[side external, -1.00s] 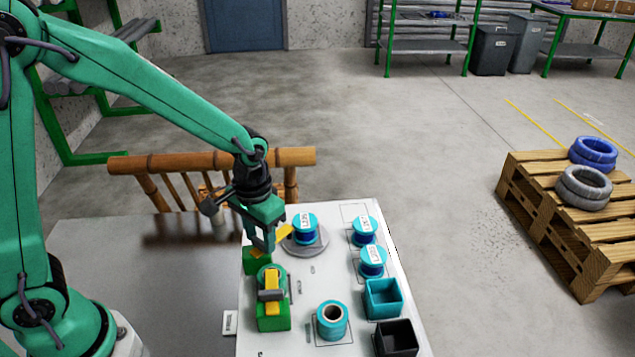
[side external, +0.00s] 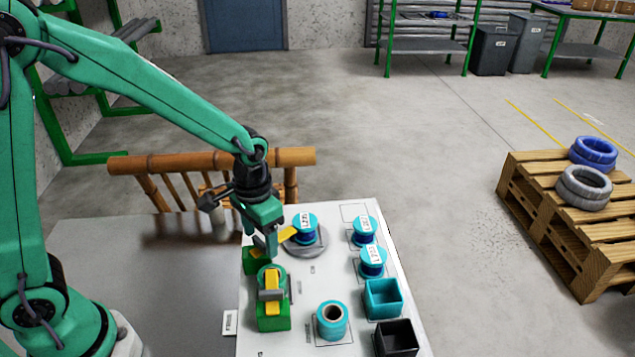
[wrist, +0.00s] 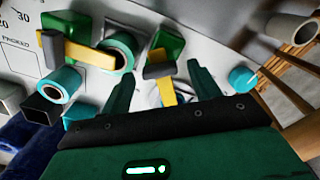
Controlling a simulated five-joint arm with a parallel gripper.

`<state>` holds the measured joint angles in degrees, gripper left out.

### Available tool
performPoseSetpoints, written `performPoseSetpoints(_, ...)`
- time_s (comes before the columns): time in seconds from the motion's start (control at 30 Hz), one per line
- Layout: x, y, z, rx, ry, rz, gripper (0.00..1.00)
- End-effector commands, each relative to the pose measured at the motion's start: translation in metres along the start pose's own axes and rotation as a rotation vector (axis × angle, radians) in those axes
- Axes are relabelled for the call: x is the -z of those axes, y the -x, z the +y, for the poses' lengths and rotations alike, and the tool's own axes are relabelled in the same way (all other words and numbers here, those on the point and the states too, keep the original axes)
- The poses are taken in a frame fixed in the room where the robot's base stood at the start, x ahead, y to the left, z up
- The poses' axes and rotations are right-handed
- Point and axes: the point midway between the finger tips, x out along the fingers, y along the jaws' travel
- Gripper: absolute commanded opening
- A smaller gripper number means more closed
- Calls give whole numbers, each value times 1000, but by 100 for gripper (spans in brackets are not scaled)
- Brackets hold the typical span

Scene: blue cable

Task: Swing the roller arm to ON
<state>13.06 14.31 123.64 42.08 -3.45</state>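A yellow roller arm (side external: 287,234) sticks out from a green base (side external: 255,262) toward a labelled blue spool (side external: 305,226) on a grey round plate. In the wrist view the roller arm (wrist: 166,92) carries a grey bar and lies between my two fingers. My gripper (side external: 266,250) is low over this base, its fingers (wrist: 162,88) apart on either side of the arm. I cannot tell whether a finger touches it. The palm hides the arm's far end in the wrist view. No ON mark is readable.
A second green base (side external: 273,319) with a yellow arm and grey bar stands in front. An open teal ring spool (side external: 332,320), a teal bin (side external: 384,299), a black bin (side external: 397,341) and labelled spools (side external: 372,261) stand to the right. A bamboo railing (side external: 190,162) is behind.

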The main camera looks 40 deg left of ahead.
Motion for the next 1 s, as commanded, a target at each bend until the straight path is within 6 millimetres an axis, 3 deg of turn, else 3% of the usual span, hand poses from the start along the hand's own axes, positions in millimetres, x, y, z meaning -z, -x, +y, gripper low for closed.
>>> performPoseSetpoints(0.37, 1, 8, 0, 0, 2, 4, 62)
performPoseSetpoints(1.0, 0, 75, 0, 0, 1, 2, 62)
